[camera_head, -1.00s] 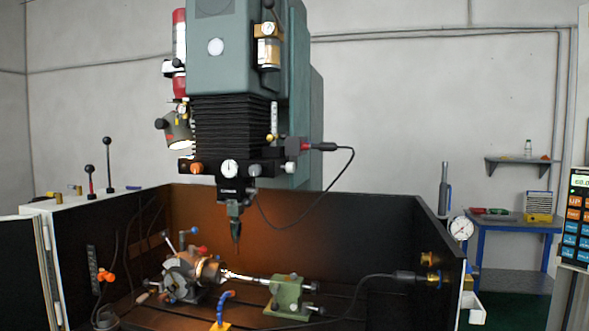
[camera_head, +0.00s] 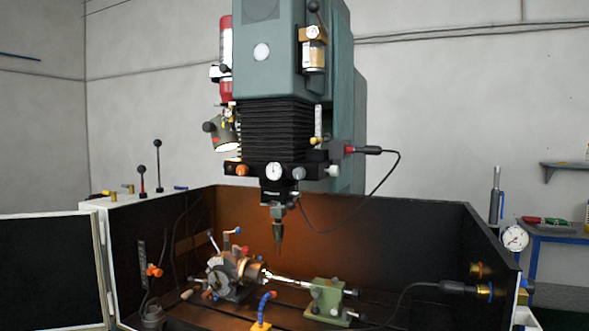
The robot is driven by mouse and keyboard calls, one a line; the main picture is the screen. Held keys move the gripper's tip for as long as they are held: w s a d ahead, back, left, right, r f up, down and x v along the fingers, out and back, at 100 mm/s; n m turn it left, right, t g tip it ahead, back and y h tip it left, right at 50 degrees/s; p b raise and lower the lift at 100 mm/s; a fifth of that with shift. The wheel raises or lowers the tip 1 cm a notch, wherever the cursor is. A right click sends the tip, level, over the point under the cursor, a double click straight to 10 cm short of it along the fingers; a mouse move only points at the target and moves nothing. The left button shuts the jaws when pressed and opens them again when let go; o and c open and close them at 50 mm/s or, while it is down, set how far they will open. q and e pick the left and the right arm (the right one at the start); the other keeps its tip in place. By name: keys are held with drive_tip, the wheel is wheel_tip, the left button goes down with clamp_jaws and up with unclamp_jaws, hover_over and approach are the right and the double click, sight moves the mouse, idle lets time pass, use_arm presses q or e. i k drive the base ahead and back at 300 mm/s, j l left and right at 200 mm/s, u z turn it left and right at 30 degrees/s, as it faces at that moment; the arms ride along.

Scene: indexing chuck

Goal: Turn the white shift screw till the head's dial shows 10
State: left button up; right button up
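The indexing head with its chuck (camera_head: 252,271) sits on the machine bed at lower centre. A grey round face (camera_head: 216,277) on its left side could be its dial, but it is too small to read. Small knobs in blue, red and orange surround it. A pale handle-like piece (camera_head: 186,295) sticks out at its left; I cannot tell whether it is the white shift screw. A round white dial (camera_head: 273,171) is on the spindle head above, its reading too small to make out. Neither of my grippers is in view.
The spindle tool (camera_head: 279,237) hangs above the chuck. Dark enclosure walls (camera_head: 410,240) surround the bed. A dial gauge (camera_head: 515,239) is at the right corner, an open door panel (camera_head: 50,272) at left.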

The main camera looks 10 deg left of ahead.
sight(333, 171)
drive_tip(key=i+l+z, duration=0.2)
drive_tip(key=i+l, duration=0.2)
drive_tip(key=i+l+z, duration=0.15)
drive_tip(key=i+l, duration=0.2)
drive_tip(key=i, duration=0.25)
